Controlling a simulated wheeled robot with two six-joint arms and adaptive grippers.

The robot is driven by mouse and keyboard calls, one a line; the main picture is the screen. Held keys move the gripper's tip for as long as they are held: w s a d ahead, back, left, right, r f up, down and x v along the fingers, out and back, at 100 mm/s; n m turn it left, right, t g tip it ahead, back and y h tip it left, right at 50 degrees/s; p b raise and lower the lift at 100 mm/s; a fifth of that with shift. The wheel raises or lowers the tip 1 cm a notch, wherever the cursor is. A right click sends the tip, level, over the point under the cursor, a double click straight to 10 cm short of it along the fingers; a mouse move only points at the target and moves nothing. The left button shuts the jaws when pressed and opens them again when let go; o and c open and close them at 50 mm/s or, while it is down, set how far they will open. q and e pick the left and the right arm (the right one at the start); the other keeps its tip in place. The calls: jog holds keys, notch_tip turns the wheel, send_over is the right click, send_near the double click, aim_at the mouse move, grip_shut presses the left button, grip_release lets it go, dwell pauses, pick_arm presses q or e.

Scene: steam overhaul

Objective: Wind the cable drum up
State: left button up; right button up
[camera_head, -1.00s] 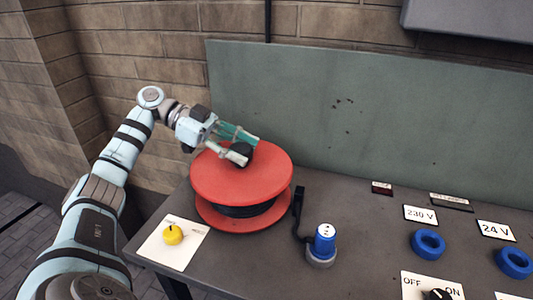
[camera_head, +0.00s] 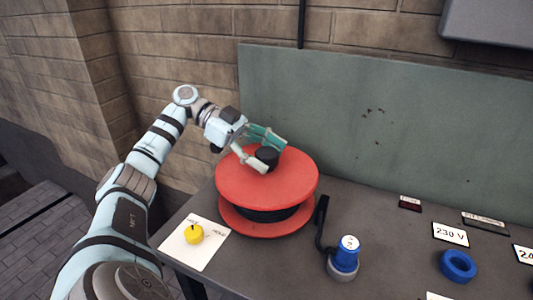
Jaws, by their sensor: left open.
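The cable drum (camera_head: 243,192) is red, with a broad round top flange and dark cable wound between its flanges. It stands flat on the grey bench. A black knob (camera_head: 268,154) stands up from the drum's top, off its middle towards the back. My left gripper (camera_head: 273,157) comes in from the left over the drum. Its fingers are open, one on the near side of the knob and one on the far side. I cannot tell if either finger touches the knob. The drum's back is hidden. My right gripper is out of view.
A yellow knob (camera_head: 194,234) sits on a white labelled plate (camera_head: 208,257) at the bench's front left. A black cable leads to a blue plug (camera_head: 347,246) right of the drum. A blue ring socket (camera_head: 458,266) lies below the 230 V label (camera_head: 450,234). A grey-green panel (camera_head: 370,120) stands behind.

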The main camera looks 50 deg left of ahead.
pick_arm(q)
notch_tip(320, 180, up, 10)
dwell(0.4)
dwell(0.4)
